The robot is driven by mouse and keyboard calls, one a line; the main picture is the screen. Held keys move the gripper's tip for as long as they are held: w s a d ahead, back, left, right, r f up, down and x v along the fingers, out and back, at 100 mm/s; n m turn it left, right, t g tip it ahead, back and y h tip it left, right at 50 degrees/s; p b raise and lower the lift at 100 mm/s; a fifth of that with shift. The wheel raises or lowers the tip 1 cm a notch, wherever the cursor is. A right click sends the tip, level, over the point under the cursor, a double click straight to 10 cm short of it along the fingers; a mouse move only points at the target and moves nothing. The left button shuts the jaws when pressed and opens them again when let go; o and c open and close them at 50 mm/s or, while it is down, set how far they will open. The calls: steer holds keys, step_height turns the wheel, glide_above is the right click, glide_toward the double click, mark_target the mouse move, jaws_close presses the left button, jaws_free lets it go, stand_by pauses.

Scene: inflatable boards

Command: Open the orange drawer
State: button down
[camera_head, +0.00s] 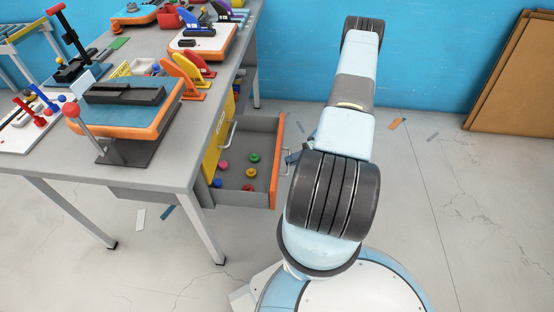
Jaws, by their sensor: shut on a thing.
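The orange drawer (277,172) is pulled well out from under the grey workbench, its orange front facing right. Its grey inside shows several small coloured round pieces lying on the bottom. The drawer's handle (286,163) is on the outer side of the front. My gripper (292,157) is at that handle and shut on it; only a small dark part of it shows, and my arm hides the rest.
A yellow drawer front (212,147) with its own handle is beside the open drawer. The workbench (180,168) carries an orange-and-blue board, levers and coloured parts. Brown panels (513,75) lean on the blue wall at right. Open floor lies right of my arm, with small scraps.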

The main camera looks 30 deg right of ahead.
steer(key=shift+s+d+f, duration=0.15)
steer(key=shift+s+d, duration=0.7)
steer(key=shift+d, duration=0.1)
steer(key=c, duration=1.2)
jaws_free()
steer(key=shift+w, duration=0.1)
steer(key=v, duration=1.4)
steer(key=shift+a, duration=0.1)
